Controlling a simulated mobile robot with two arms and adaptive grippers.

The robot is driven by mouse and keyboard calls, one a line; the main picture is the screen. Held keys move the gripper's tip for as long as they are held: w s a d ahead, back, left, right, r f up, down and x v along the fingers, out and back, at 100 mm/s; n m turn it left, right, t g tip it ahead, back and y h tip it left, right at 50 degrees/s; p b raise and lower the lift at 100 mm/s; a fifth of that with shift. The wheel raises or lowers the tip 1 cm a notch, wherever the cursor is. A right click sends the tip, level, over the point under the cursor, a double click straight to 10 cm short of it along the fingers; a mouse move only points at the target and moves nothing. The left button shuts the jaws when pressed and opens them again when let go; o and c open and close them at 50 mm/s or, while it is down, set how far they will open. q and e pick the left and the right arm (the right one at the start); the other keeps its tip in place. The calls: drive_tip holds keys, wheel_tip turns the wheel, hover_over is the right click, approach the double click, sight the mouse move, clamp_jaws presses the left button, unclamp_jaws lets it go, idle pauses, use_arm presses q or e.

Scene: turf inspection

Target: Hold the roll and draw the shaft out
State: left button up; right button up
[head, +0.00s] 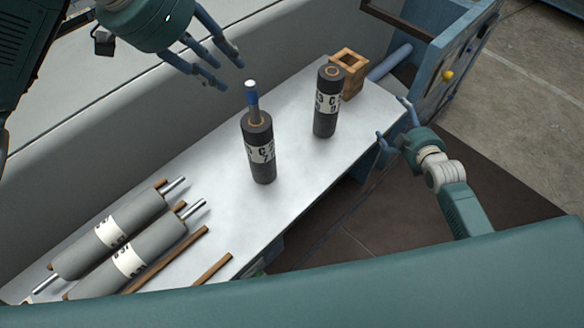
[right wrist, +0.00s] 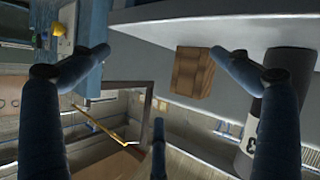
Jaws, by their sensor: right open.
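A dark roll with a white lettered band (head: 262,153) stands upright on the bench, and a shaft with a blue section and white tip (head: 253,100) sticks out of its top. A second dark roll (head: 325,108) stands further right, with no shaft showing from its top; a dark roll also shows at the right of the right wrist view (right wrist: 283,80). My left gripper (head: 230,72) is open and empty, above and left of the shaft tip, apart from it. My right gripper (head: 393,120) is open and empty, off the bench's right edge.
A wooden block with an open top (head: 350,60) stands behind the second roll; it also shows in the right wrist view (right wrist: 193,72). Two grey rolls with shafts (head: 115,235) lie at the lower left beside wooden strips (head: 170,260). The bench middle (head: 215,155) is clear.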

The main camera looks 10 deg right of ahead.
sight(273, 158)
drive_tip(key=s+a+y, duration=0.1)
drive_tip(key=s+a, duration=0.1)
drive_tip(key=a, duration=0.5)
drive_tip(key=s+a+y, duration=0.2)
drive_tip(key=s+a, duration=0.1)
drive_tip(key=a, duration=0.4)
drive_tip(key=s+a+g+y, duration=0.1)
drive_tip(key=s+a, duration=0.1)
drive_tip(key=a, duration=0.5)
drive_tip(key=shift+s, duration=0.35)
drive_tip(key=s+a+r+g+y, duration=0.1)
drive_tip(key=s+a+r+y, duration=0.2)
drive_tip(key=a, duration=0.4)
drive_tip(key=s+a+r+y, duration=0.1)
drive_tip(key=s+a+r, duration=0.2)
drive_tip(key=s+a, duration=0.3)
drive_tip(key=shift+m, duration=0.4)
drive_tip(key=x, duration=1.2)
drive_tip(key=shift+w+r, duration=0.2)
